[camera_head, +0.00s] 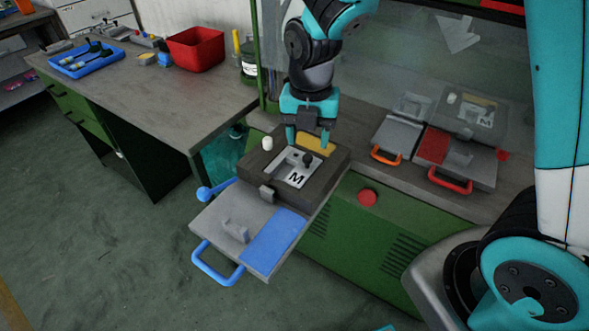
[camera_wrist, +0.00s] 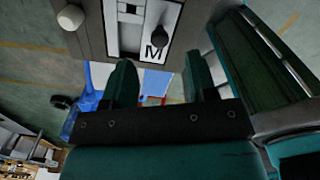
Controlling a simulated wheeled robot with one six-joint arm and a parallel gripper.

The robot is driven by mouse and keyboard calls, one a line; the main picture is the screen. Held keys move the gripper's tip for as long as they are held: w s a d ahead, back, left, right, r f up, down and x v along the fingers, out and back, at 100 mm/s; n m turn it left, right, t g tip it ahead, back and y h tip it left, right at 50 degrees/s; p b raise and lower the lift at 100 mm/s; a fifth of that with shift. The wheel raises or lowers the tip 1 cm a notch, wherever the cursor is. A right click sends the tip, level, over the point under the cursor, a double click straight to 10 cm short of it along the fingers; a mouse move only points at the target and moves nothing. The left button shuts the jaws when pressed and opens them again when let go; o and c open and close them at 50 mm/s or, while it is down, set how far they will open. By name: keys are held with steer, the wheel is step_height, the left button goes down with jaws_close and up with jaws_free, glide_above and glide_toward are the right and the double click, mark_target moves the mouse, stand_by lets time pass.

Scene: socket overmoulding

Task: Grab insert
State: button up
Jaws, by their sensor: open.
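A small dark knob-like piece (camera_head: 307,159), which may be the insert, stands on the light plate marked M in the mould block (camera_head: 262,180). It also shows in the wrist view (camera_wrist: 157,36), just beside the letter M. My gripper (camera_head: 308,141) is above the back part of the block, its fingers pointing down. In the wrist view my gripper (camera_wrist: 161,78) has its two fingers spread with nothing between them. The dark piece lies beyond the fingertips there, and I see no contact. Its lower part is hard to make out.
A blue-handled mould plate (camera_head: 225,215) juts out in front of the block. Orange- and red-handled moulds (camera_head: 398,137) (camera_head: 455,163) stand to the right. A red button (camera_head: 367,197) is on the green front. The left bench holds a blue tray (camera_head: 87,63) and red bin (camera_head: 196,48).

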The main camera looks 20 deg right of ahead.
mark_target(308, 157)
step_height(308, 157, down, 6)
steer(key=shift+r, duration=0.15)
steer(key=shift+c, duration=0.3)
jaws_close()
